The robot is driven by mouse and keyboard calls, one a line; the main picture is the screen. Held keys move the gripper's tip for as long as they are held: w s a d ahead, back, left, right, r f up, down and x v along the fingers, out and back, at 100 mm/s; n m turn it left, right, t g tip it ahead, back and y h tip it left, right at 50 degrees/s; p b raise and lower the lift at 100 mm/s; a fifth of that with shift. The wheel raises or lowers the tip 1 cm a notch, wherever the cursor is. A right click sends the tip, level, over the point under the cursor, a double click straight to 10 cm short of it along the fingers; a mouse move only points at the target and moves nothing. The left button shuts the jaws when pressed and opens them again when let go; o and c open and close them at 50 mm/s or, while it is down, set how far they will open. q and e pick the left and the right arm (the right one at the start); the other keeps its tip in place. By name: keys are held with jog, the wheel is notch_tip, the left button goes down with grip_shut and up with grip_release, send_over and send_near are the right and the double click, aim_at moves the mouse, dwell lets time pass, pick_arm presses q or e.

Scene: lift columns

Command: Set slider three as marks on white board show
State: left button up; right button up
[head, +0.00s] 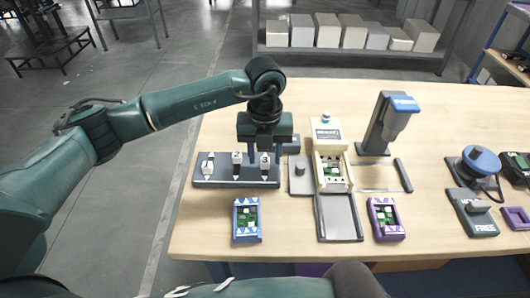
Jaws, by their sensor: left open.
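A grey slider panel (232,183) lies at the left of the wooden table, with three white-marked sliders in a row. Slider one (208,167) is at the left, slider two (237,163) in the middle and slider three (265,164) at the right. My left gripper (265,148) is open, pointing down over slider three and partly covering it; I cannot tell whether it touches. A cream-white board (333,174) with green and dark parts sits in the central fixture, its marks too small to read. My right gripper is out of view.
A white-topped unit (327,131) stands behind the board, and a grey tray (338,217) before it. Blue-framed (247,219) and purple-framed (386,219) boards lie at either side. A grey post-like device (386,126) stands behind right. A blue round tool (480,160) is far right.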

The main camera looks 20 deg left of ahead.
pick_arm(q)
jog(key=shift+f, duration=0.35)
jog(key=shift+c, duration=0.3)
grip_shut()
